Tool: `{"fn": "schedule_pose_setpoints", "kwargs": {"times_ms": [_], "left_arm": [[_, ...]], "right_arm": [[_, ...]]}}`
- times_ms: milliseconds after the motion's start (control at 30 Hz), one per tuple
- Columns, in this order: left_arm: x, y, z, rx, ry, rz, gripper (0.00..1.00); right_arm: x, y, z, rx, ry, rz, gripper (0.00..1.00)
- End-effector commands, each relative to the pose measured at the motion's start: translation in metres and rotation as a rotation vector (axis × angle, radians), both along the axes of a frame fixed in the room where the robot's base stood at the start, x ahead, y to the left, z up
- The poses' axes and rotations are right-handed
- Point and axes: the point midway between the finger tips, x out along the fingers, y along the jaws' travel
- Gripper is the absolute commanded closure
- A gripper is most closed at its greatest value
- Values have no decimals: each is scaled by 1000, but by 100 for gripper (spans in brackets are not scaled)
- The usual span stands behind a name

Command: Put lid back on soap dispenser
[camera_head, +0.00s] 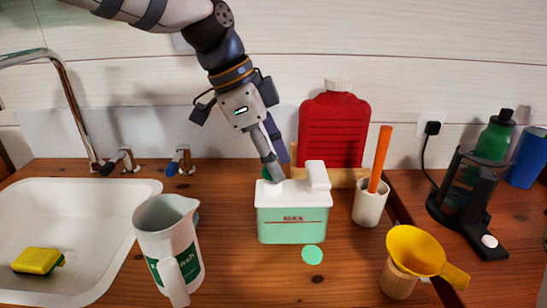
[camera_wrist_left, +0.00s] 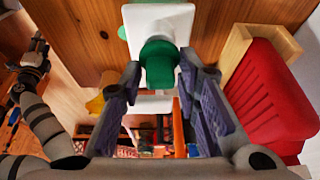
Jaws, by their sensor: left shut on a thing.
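The soap dispenser (camera_head: 292,222) is a mint-green box with a white top and a raised white block at its right end. It stands upright on the wooden counter. My left gripper (camera_head: 275,172) reaches down to the top of the dispenser at its left half. In the left wrist view the left gripper (camera_wrist_left: 160,80) is shut on a green lid (camera_wrist_left: 160,60), over the white dispenser top (camera_wrist_left: 158,20). I cannot tell whether the lid touches the dispenser. In the head view only a green sliver of it shows. My right gripper (camera_wrist_left: 35,50) is small at the wrist view's left.
A white jug (camera_head: 168,235) stands left of the dispenser, beside the sink (camera_head: 75,205) with a yellow sponge. A red bottle (camera_head: 335,125) is close behind. A cup (camera_head: 368,208) with an orange handle and a yellow funnel (camera_head: 415,250) are right. A mint disc (camera_head: 312,255) lies in front.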

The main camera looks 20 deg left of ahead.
Motion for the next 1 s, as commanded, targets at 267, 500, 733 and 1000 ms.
{"fn": "schedule_pose_setpoints", "kwargs": {"times_ms": [267,500,733,1000], "left_arm": [[0,0,0,0,0,0,82],[0,0,0,0,0,0,47],[0,0,0,0,0,0,27],[0,0,0,0,0,0,27]], "right_arm": [[0,0,0,0,0,0,56],[0,0,0,0,0,0,56],[0,0,0,0,0,0,56],[0,0,0,0,0,0,56]]}}
